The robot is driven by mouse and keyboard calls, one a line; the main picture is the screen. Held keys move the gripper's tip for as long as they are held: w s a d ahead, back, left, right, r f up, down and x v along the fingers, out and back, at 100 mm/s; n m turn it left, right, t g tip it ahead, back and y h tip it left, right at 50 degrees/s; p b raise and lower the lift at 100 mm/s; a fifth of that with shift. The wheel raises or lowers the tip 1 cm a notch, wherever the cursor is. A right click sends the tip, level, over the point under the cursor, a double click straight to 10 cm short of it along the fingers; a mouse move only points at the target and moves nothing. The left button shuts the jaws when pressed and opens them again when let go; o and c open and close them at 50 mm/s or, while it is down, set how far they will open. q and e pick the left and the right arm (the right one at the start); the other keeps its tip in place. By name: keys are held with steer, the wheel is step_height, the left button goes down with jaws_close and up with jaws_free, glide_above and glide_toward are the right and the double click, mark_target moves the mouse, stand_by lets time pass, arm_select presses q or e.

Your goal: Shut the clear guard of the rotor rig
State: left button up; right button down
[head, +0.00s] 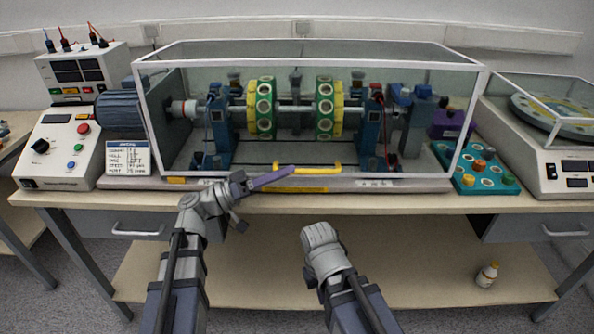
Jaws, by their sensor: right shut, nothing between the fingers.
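The clear guard (310,66) is a white-framed transparent box over the rotor rig in the head view. Its front panel stands nearly upright and its lower edge is close to the rig's base (400,185). I cannot tell whether it is fully seated. A yellow handle (320,171) shows low on the front, partly hidden by my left gripper. My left gripper (288,170) has its purple fingers at the handle's left end; contact and opening are unclear. My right gripper (319,232) is shut and empty, lower and in front of the bench edge.
Inside the guard is a shaft with two green-and-yellow discs (262,108). A control box (62,145) stands left, a teal tray (480,170) of parts and a balance-like machine (560,170) right. A small bottle (487,274) stands on the lower shelf.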

arm_select(q)
steer(key=shift+b+v, duration=0.3)
steer(key=shift+v, duration=1.55)
steer(key=a+f+b, duration=0.3)
steer(key=a, duration=0.5)
steer(key=shift+s+a+f, duration=0.15)
steer(key=shift+s+a, duration=0.05)
steer(key=shift+s, duration=0.3)
